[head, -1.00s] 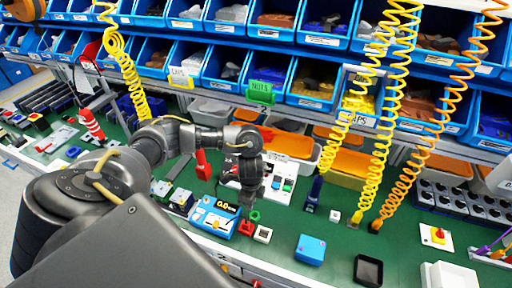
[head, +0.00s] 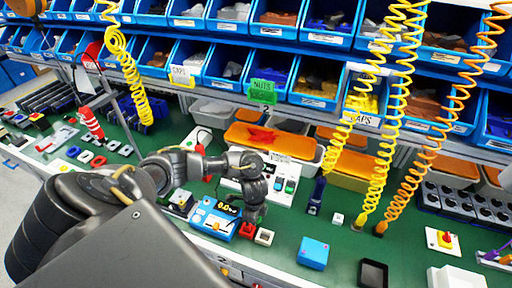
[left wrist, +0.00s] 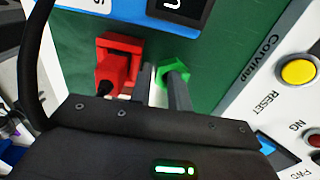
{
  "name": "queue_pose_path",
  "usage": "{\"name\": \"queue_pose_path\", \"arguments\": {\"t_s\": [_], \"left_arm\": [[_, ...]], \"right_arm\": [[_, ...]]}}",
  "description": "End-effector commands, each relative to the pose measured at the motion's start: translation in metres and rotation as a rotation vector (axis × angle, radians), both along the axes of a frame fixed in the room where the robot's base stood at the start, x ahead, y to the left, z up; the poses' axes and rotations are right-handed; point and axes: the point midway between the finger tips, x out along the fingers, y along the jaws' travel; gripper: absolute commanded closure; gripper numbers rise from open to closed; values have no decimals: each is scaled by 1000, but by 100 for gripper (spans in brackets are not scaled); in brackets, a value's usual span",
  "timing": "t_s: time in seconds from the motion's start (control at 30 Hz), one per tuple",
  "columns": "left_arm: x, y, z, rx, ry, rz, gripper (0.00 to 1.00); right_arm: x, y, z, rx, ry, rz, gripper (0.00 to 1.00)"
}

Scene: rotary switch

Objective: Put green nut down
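The small green nut (left wrist: 172,72) shows in the left wrist view at the end of the right-hand finger. My left gripper (left wrist: 163,84) has its two thin grey fingers slightly apart there. The nut overlaps the right finger's tip and reaches towards the left one. I cannot tell whether it is gripped. The nut is not clearly visible there. My right gripper is not in view.
A blue meter (head: 214,219) stands just left of my gripper, and a white button panel (head: 285,184) is behind it. A blue box (head: 314,252) and black tray (head: 373,273) are to the right. Coiled hoses (head: 399,150) hang over the right side.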

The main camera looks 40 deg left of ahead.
Motion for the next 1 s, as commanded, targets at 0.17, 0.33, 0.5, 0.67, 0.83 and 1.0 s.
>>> {"name": "queue_pose_path", "arguments": {"t_s": [0.17,0.33,0.5,0.67,0.83,1.0], "left_arm": [[0,0,0,0,0,0,84],[0,0,0,0,-1,-1,100],[0,0,1,0,-1,0,100],[0,0,1,0,-1,0,100],[1,0,5,-1,-1,-2,100],[2,-1,22,-2,-5,-2,100]], "right_arm": [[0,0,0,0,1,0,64],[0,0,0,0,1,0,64],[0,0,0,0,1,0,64],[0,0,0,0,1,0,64],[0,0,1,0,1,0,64],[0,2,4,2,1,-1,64]]}}
